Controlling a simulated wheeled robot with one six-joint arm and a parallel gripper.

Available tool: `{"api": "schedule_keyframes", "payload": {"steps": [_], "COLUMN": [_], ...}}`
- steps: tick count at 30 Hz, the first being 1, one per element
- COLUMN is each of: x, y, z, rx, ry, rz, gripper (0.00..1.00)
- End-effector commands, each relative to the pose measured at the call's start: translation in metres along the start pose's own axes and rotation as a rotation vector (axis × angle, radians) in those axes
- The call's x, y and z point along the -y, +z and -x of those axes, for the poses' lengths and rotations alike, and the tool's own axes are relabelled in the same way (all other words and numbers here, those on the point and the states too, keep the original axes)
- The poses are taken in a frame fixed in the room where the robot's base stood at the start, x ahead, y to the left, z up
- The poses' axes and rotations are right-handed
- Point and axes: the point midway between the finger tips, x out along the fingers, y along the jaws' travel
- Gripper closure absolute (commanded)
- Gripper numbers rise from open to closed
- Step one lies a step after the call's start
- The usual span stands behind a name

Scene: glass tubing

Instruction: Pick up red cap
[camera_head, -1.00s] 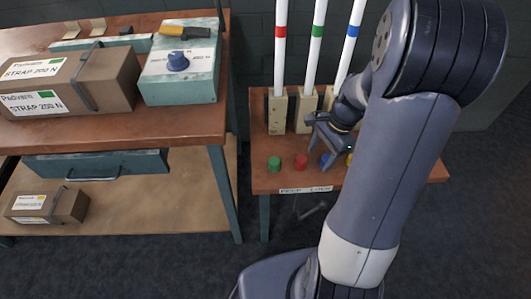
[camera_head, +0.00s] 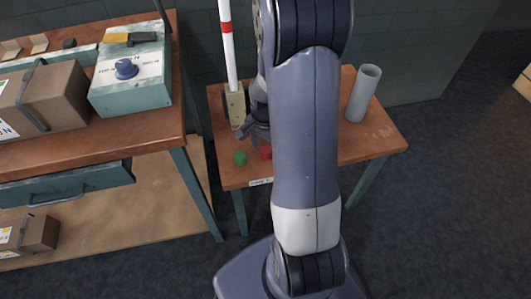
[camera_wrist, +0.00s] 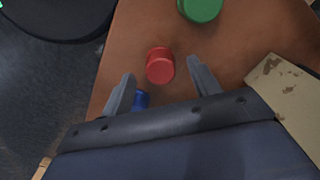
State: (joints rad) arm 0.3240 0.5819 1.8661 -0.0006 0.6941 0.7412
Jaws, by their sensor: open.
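The red cap (camera_head: 265,153) stands on the small brown table, right of the green cap (camera_head: 240,158), partly beside my arm in the head view. In the wrist view the red cap (camera_wrist: 160,66) lies just beyond and between my two open fingertips, with nothing held. My gripper (camera_wrist: 158,82) is open, its fingers on either side of the line to the cap. In the head view my gripper (camera_head: 257,133) is small and partly hidden by my arm. The green cap (camera_wrist: 201,8) is at the top edge of the wrist view. A blue cap (camera_wrist: 141,100) shows beside the left finger.
A tube with a red band (camera_head: 228,45) stands in a beige block (camera_head: 236,106) behind the caps. A grey cylinder (camera_head: 363,93) stands at the table's right. A workbench (camera_head: 150,110) with boxes is at left. My arm hides the table's middle.

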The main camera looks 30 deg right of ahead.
Motion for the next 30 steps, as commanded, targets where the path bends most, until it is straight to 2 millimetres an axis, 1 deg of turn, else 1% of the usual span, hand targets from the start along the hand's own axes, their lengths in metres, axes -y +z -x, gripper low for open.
{"api": "schedule_keyframes", "payload": {"steps": [1, 5, 13, 14, 30], "x": [0.000, 0.000, 0.000, 0.000, 0.000], "y": [-0.001, -0.001, -0.001, -0.001, -0.001], "z": [-0.011, -0.024, -0.025, -0.025, -0.025], "rx": [0.002, 0.001, 0.000, 0.000, 0.000], "ry": [0.001, 0.000, -0.001, -0.001, -0.001], "rz": [0.000, 0.000, 0.000, -0.001, -0.001], "gripper": [0.42, 0.42, 0.42, 0.43, 0.88]}}
